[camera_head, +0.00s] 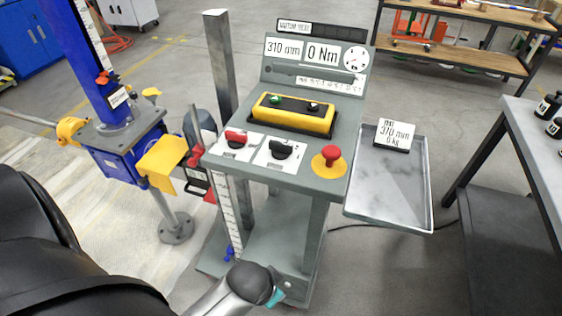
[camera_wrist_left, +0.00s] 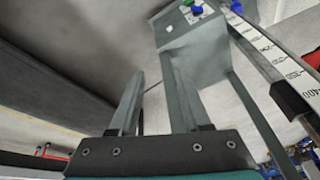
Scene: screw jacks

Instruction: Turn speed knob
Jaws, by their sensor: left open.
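The grey control console (camera_head: 330,185) stands in the middle of the head view. On its front are a knob with a red handle (camera_head: 236,138) on a white plate at left and a black knob (camera_head: 282,149) on a white plate at right. The plate lettering is too small to tell which is the speed knob. My left gripper (camera_wrist_left: 152,76) is open and empty in the left wrist view, its two grey fingers apart. In the head view my left wrist is low in front of the console, below the knobs; its fingers are hidden there. My right gripper is not in view.
A red mushroom button (camera_head: 331,157) sits right of the knobs, and a yellow button box (camera_head: 292,115) is behind them. A metal tray (camera_head: 390,190) is at right. A blue screw jack (camera_head: 120,150) with a yellow block stands at left. A scale strip (camera_head: 229,210) runs below the console.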

